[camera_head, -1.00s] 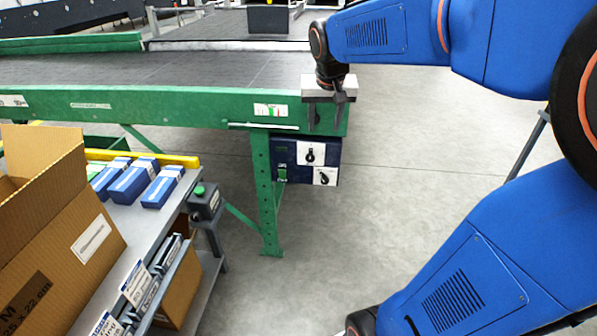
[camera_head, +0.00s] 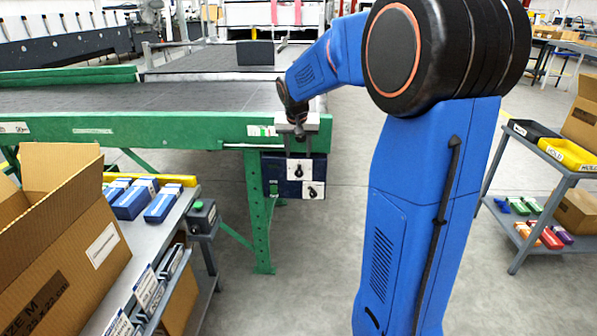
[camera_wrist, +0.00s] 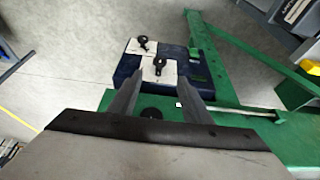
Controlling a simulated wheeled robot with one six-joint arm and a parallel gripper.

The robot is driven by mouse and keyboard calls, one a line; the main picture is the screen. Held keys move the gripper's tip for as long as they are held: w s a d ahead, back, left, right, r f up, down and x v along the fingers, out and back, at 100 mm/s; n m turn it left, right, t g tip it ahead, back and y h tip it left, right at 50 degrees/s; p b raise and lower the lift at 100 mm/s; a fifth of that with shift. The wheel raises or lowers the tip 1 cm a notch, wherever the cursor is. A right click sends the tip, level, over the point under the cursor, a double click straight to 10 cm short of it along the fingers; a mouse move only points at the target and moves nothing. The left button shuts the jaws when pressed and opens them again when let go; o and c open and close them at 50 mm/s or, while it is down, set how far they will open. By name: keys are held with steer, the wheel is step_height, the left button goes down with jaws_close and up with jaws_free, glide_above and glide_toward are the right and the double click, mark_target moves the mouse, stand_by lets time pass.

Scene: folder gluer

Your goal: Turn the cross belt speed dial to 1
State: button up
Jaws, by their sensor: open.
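A dark blue control box (camera_head: 271,176) hangs under the green conveyor frame (camera_head: 130,128) by its end leg. Two black dials sit on white plates on its front: an upper dial (camera_head: 298,170) and a lower dial (camera_head: 312,190) further right. Their labels are too small to read, so I cannot tell which is the cross belt speed dial. In the wrist view the upper dial (camera_wrist: 159,65) lies between the fingertips in the picture, with the lower dial (camera_wrist: 143,43) beyond it. My gripper (camera_head: 298,150) is open and empty, just above the upper dial, apparently not touching it.
A cart (camera_head: 560,165) with bins stands at right. The floor before the control box is clear.

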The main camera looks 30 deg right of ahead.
mark_target(299, 171)
steer(key=x, duration=1.1)
steer(key=shift+f, duration=0.2)
steer(key=c, duration=1)
